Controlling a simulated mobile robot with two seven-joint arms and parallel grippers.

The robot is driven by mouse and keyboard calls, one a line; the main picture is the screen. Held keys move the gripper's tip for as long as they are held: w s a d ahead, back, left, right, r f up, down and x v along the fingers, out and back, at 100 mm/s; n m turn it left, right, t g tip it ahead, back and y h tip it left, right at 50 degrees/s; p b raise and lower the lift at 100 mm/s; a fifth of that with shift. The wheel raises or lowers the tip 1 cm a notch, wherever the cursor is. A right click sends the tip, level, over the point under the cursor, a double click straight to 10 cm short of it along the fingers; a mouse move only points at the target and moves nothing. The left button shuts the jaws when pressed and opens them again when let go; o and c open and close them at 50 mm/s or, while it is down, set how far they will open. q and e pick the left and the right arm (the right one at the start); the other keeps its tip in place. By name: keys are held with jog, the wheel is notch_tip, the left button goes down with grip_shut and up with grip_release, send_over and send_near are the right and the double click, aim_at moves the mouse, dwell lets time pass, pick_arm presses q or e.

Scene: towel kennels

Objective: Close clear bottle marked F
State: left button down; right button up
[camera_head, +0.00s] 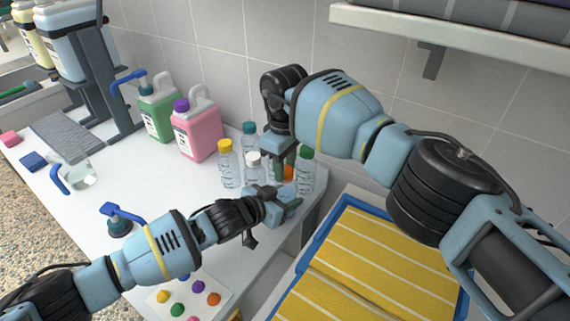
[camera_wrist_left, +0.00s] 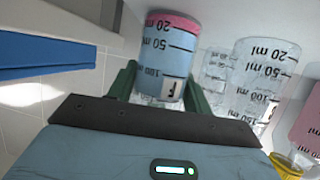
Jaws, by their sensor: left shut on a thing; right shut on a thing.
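The clear bottle marked F (camera_wrist_left: 168,62) stands between my left gripper's green fingers in the left wrist view, which shows it upside down. It looks bluish with a pink band at its base; its neck end is hidden behind the gripper body. In the head view my left gripper (camera_head: 284,203) is low at the table's right edge, shut on the bottle, which is mostly hidden there. My right gripper (camera_head: 284,164) points down just above, shut on an orange cap (camera_head: 288,173), partly hidden by a finger. Whether the cap touches the bottle's neck cannot be told.
Close around stand bottles with yellow (camera_head: 226,145), white (camera_head: 253,158), teal (camera_head: 249,128) and green (camera_head: 306,152) caps. Pink (camera_head: 200,135) and green (camera_head: 160,118) canisters stand behind left. A blue crate (camera_head: 318,243) of yellow towels is at right. The table's middle is mostly clear.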

jog(key=o, duration=0.9)
jog(key=shift+r, duration=0.1)
jog(key=shift+r, duration=2.2)
jog(key=o, duration=0.6)
